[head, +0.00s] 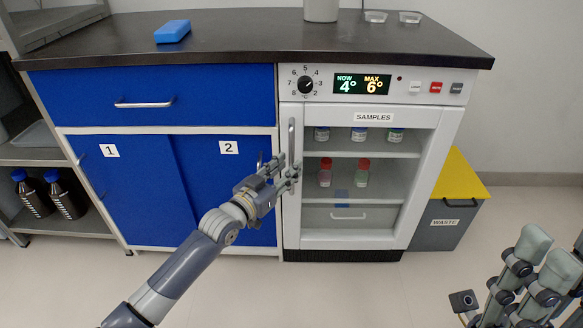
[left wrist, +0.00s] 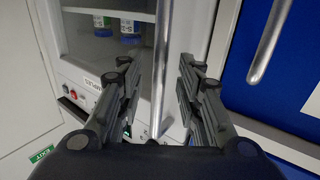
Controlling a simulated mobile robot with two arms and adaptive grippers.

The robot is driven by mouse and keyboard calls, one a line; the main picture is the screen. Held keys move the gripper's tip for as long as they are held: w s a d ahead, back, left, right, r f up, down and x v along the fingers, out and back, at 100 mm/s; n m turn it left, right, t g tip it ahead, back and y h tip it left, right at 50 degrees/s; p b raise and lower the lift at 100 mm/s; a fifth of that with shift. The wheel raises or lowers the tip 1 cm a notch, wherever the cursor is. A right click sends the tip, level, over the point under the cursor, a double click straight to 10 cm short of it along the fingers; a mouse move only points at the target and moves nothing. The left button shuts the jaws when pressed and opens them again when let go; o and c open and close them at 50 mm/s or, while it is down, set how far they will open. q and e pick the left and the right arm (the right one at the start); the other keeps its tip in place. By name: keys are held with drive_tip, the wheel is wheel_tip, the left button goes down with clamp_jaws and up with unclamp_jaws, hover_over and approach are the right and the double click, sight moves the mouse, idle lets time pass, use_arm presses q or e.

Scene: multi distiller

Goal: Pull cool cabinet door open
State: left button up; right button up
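The cool cabinet (head: 459,120) is a white unit with a glass door, marked SAMPLES, and the door is shut. Its vertical silver handle (head: 291,140) runs along the door's left edge. My left gripper (head: 286,171) is at the lower part of this handle. In the left wrist view, the fingers of my left gripper (left wrist: 157,62) are spread, with the handle (left wrist: 161,50) between them and a gap on each side. My right gripper (head: 545,268) is at the bottom right, away from the cabinet and partly cut off; its opening is unclear.
Blue cupboard doors (head: 120,185) and a drawer (head: 150,90) adjoin the cabinet on the left. A grey waste bin (head: 437,228) with a yellow lid stands to its right. Bottles (head: 361,176) stand on shelves inside. The floor in front is clear apart from my arms.

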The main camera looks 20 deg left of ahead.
use_arm(q)
drive_tip(key=shift+b+x, duration=0.35)
drive_tip(key=shift+x, duration=1.05)
clamp_jaws()
drive_tip(key=shift+s, duration=0.1)
